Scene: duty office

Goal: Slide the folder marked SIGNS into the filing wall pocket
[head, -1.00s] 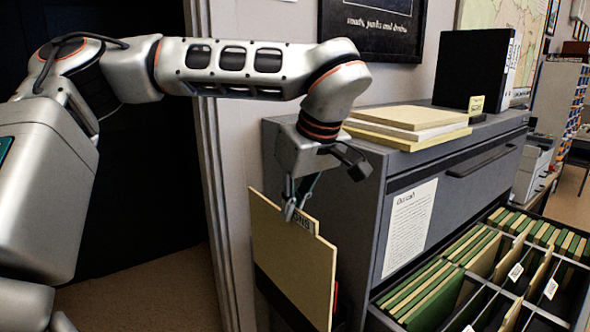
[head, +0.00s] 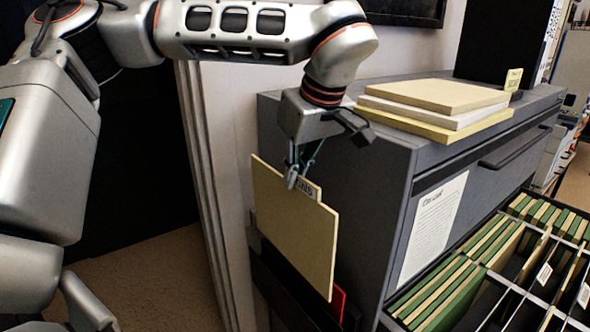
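The cream SIGNS folder (head: 292,228) hangs upright from my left gripper (head: 292,180). The fingers are shut on its top edge beside the tab; only the end of the marking, "GNS", shows. A black wall pocket (head: 280,290) is low on the side of the grey cabinet, partly hidden behind and below the folder. The folder's lower edge shows in front of the pocket's upper part; I cannot tell whether it is above the opening or in front of it. A red item (head: 338,302) shows at the pocket's right. My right gripper is not in view.
The grey filing cabinet (head: 385,190) stands right of the folder, its open drawer (head: 480,270) full of green and cream folders. A door frame (head: 200,200) stands at left.

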